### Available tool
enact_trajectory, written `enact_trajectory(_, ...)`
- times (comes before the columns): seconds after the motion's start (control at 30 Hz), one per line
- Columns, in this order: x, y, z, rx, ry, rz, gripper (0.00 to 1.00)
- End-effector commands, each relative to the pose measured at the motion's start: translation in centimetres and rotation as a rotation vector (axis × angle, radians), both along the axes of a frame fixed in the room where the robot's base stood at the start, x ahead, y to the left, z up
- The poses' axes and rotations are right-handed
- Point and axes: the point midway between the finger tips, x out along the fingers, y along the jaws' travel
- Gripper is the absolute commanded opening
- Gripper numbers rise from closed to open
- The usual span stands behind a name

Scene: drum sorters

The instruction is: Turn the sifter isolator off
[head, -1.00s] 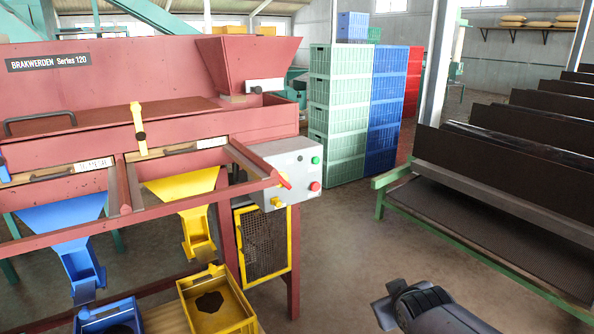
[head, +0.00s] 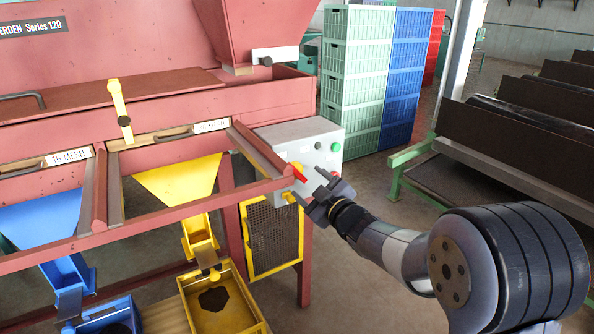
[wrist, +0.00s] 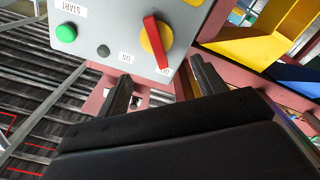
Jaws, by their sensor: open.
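The sifter isolator is a red handle (wrist: 156,42) on a round yellow base, on the grey control box (wrist: 110,20). In the wrist view the handle stands nearly upright, tilted slightly, its lower end near a small partly hidden label; an ON label (wrist: 126,57) is to its left. In the head view the red handle (head: 299,172) shows on the control box (head: 296,140). My gripper (wrist: 160,72) is open and empty, its fingers just short of the handle, on either side of its lower end. It also shows at the box in the head view (head: 318,190).
A green START button (wrist: 66,34) and a dark round knob (wrist: 103,50) are on the box. A red frame rail (head: 200,207) runs close left of my gripper. A yellow mesh guard (head: 272,238) is below. Green and blue crates (head: 358,80) stand behind.

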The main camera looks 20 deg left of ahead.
Motion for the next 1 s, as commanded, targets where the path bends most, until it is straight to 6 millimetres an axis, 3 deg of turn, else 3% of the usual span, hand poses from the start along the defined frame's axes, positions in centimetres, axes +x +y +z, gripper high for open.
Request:
enact_trajectory(0.1, 1.5, 1.8, 0.0, 0.000, 0.000, 0.001, 0.66)
enact_trajectory(0.4, 4.2, 4.9, 0.0, -0.001, 0.002, -0.001, 0.66)
enact_trajectory(0.87, 4.9, 5.7, 0.0, 0.000, 0.001, -0.002, 0.66)
enact_trajectory(1.0, 4.9, 5.7, 0.0, 0.000, 0.001, -0.002, 0.56)
